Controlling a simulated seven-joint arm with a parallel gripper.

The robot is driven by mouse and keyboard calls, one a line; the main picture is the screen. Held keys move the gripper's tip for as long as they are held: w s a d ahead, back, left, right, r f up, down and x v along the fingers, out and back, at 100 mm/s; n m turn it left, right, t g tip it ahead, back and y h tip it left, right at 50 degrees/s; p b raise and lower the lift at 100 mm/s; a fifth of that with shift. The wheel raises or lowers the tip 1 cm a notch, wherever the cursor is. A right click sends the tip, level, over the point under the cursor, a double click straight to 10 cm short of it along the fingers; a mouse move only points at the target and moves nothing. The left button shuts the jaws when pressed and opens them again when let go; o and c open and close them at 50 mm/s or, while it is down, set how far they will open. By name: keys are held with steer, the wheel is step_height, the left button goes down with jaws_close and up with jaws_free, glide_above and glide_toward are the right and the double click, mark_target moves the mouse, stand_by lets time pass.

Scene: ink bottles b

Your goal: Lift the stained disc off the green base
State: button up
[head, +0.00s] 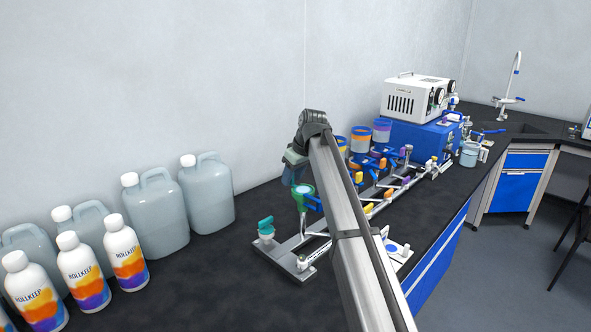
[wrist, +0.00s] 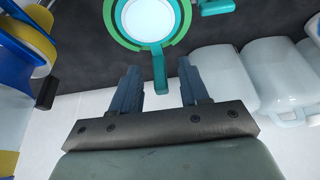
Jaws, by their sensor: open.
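The green base (head: 303,203) is a green round holder on the metal stand in the head view, and a pale disc (head: 304,189) shows inside its rim. In the wrist view the green base (wrist: 112,27) is a ring at the top edge, cut off by the frame. The white disc (wrist: 150,18) lies inside it within a teal rim; I cannot make out a stain. A teal tab (wrist: 159,75) runs from the rim down toward my gripper (wrist: 159,78), which is open. The tab's end appears between the fingertips, with gaps on both sides. In the head view my gripper (head: 292,172) is just above the base.
A teal-topped piece (head: 265,226) stands on the near left of the metal stand (head: 290,248). Several coloured valves and cups (head: 361,140) are behind my arm. Grey jugs (head: 207,195) and white bottles (head: 125,250) stand left along the wall. Bare dark bench lies in front.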

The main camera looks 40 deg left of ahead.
steer(key=shift+f, duration=0.15)
jaws_close()
stand_by(0.7)
